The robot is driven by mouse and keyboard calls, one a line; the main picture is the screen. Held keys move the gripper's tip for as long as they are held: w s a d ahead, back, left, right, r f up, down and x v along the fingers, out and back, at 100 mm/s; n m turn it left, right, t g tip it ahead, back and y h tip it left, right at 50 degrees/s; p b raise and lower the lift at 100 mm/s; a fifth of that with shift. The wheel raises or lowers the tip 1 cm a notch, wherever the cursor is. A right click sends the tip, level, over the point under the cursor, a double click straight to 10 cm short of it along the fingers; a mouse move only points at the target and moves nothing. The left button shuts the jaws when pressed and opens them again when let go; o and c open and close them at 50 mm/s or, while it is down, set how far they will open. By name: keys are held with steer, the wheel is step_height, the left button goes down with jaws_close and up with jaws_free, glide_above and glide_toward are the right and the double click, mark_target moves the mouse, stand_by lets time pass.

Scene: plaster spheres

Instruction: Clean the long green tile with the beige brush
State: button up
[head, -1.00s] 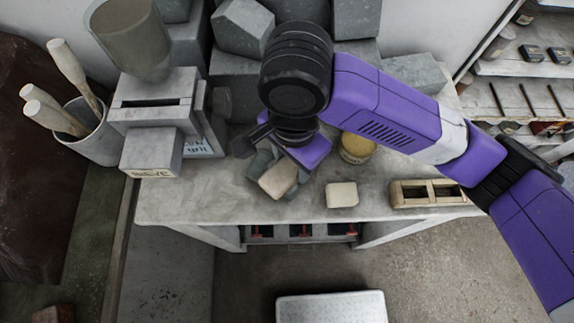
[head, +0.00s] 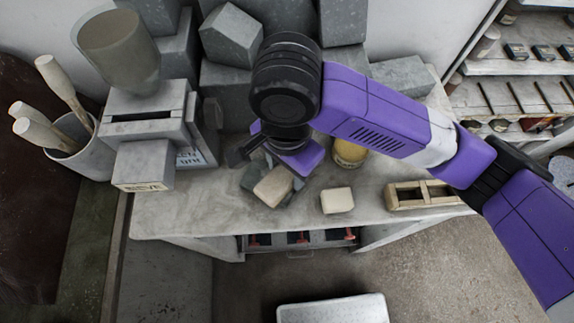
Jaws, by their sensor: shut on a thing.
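My gripper (head: 268,166) points down over the worktop, its fingers largely hidden by my wrist. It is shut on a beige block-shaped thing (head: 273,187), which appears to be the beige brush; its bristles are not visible. A dark grey-green tile (head: 254,177) shows around and under the brush, mostly covered by the brush and gripper. I cannot tell whether the brush touches it, nor how long the tile is.
A beige block (head: 337,201) and a wooden divided frame (head: 425,194) lie to the right on the worktop (head: 190,213). A yellowish jar (head: 349,152) stands behind. A grey machine (head: 150,130) and stone blocks (head: 232,34) crowd the left and back. The front edge is clear.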

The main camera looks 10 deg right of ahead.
steer(key=shift+f, duration=0.5)
steer(key=shift+d, duration=0.1)
steer(key=shift+w+d+r, duration=0.1)
steer(key=shift+w+d, duration=0.2)
steer(key=shift+w, duration=0.05)
steer(key=shift+w+d, duration=0.4)
steer(key=shift+s, duration=0.1)
steer(key=shift+s+a, duration=1.4)
steer(key=shift+a, duration=0.2)
steer(key=shift+d, duration=0.1)
steer(key=shift+w+d, duration=1.5)
steer(key=shift+d, duration=0.05)
